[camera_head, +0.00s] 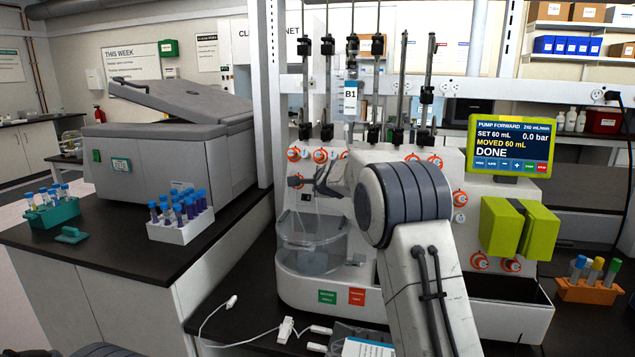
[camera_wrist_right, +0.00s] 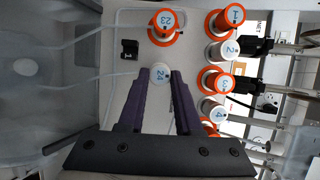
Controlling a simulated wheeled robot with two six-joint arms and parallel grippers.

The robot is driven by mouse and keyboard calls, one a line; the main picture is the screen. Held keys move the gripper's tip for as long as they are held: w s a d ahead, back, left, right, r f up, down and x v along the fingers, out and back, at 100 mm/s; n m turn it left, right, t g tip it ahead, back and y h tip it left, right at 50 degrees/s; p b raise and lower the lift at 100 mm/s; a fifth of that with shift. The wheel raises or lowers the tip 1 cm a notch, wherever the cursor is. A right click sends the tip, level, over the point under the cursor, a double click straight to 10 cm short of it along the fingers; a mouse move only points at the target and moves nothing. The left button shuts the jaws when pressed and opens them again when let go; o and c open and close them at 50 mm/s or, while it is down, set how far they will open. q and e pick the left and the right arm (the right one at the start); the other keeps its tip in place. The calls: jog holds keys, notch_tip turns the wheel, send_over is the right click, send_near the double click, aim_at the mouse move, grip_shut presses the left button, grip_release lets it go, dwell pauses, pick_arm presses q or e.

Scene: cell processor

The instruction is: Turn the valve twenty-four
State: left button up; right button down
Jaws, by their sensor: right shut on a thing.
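Valve twenty-four (camera_wrist_right: 160,74) is a pale round knob with a blue "24" on its face, mounted on the white panel of the cell processor (camera_head: 460,240). My right gripper (camera_wrist_right: 159,88) is shut on it, with one dark finger on each side of the knob in the right wrist view. In the head view my right arm reaches up to the panel, and the arm and gripper hide the valve. My left gripper is not in view.
Valve 23 (camera_wrist_right: 163,26) sits close by, with other numbered valves (camera_wrist_right: 217,80) to the right in the wrist view. The pump screen (camera_head: 512,146) reads DONE, moved 60 mL, 0.0 bar. A clear vessel (camera_head: 310,245) stands left of my arm. A tube rack (camera_head: 180,230) sits farther left.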

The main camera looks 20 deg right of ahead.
jog(key=shift+f, duration=0.1)
jog(key=c, duration=0.6)
grip_release()
jog(key=b+v, duration=0.2)
jog(key=v, duration=0.8)
jog(key=shift+s, duration=0.25)
jog(key=shift+a, duration=0.1)
